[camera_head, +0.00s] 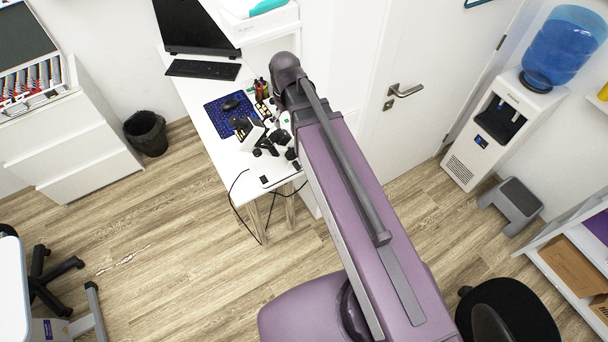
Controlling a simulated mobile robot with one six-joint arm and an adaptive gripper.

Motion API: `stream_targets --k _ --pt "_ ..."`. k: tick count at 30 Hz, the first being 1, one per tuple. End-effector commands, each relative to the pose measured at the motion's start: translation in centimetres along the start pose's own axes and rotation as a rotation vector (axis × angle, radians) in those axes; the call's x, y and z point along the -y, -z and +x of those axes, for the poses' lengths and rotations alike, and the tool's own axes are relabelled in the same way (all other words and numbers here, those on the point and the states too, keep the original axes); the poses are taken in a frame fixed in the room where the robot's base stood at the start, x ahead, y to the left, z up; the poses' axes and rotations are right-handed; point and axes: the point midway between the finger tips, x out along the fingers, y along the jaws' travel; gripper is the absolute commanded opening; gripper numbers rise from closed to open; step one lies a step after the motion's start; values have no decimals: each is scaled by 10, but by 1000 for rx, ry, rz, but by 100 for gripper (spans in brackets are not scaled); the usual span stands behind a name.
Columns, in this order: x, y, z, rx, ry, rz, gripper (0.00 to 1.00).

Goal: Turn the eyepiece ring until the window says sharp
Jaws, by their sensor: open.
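A black-and-white instrument (252,135) stands on the white desk (212,84), beside the dark blue mouse pad. It is small here, and I cannot make out an eyepiece ring, a window or any wording on it. My purple arm reaches up from the bottom of the picture, with its dark joint above the desk's right side. The arm passes just right of the instrument and covers part of the desk.
A mouse (231,104) lies on the mouse pad (214,116), near a pen holder (262,88). A keyboard (203,69) and a dark screen (195,25) are at the back. A cable hangs off the desk's front. Wooden floor (150,240) is clear left of my arm.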

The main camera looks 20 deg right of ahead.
Motion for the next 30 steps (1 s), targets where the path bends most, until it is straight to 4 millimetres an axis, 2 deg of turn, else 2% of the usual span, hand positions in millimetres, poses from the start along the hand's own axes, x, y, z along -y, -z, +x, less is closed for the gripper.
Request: stream_targets --k 1,12,30 --pt "0 -7 9 -2 -1 29 88" --pt "-5 -32 38 -14 -4 203 88" --pt "-6 -51 86 -18 -3 322 88"
